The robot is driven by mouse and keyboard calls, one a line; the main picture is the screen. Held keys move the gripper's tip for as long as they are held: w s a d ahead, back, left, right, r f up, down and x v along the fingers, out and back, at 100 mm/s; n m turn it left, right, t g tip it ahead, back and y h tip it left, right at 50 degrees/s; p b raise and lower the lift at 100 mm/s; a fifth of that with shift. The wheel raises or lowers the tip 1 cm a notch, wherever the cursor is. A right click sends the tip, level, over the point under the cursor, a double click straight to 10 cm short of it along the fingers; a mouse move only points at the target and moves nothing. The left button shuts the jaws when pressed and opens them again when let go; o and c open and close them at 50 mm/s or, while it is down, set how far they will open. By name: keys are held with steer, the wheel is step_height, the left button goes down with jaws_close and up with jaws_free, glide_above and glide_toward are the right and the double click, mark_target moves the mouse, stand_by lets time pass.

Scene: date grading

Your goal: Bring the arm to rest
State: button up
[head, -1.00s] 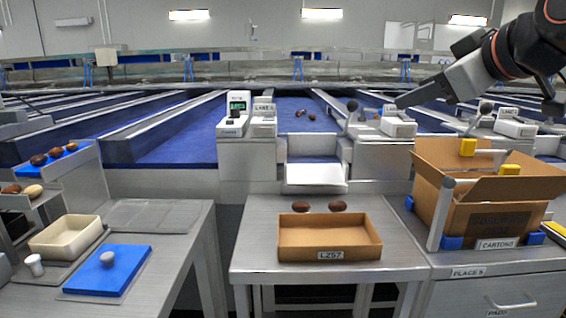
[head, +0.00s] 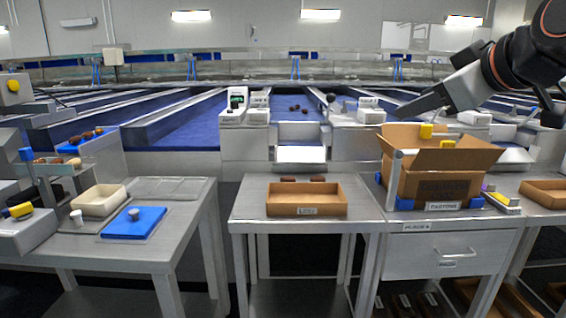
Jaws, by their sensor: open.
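My gripper (head: 418,106) is at the upper right in the head view, raised on my arm above the carton's level. It points left and down, and its jaws hold nothing that I can see. Its fingers are seen nearly edge-on, so the gap between them is hard to make out. It is clear of the open cardboard carton (head: 432,186), which stands below it on the right-hand drawer table (head: 408,240).
A shallow cardboard tray (head: 306,210) sits on the middle table (head: 250,212), with two dark dates behind it. The left table (head: 150,250) holds a cream tray (head: 100,213) and a blue mat (head: 150,223). Blue conveyor lanes (head: 180,130) run behind. Dark floor lies between the tables.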

steer(key=s+d+f+m+g+h, duration=0.1)
steer(key=s+f, duration=0.3)
steer(key=f, duration=0.9)
steer(key=s+d+f+m+g+h, duration=0.1)
steer(key=s+f+m+g, duration=0.3)
steer(key=f, duration=1)
steer(key=s+d+f+m+g, duration=0.2)
steer(key=s+f, duration=0.3)
steer(key=f, duration=0.8)
steer(key=shift+s+f+m+g+h, duration=0.3)
steer(key=shift+s+m+g+h, duration=0.1)
steer(key=shift+g, duration=0.2)
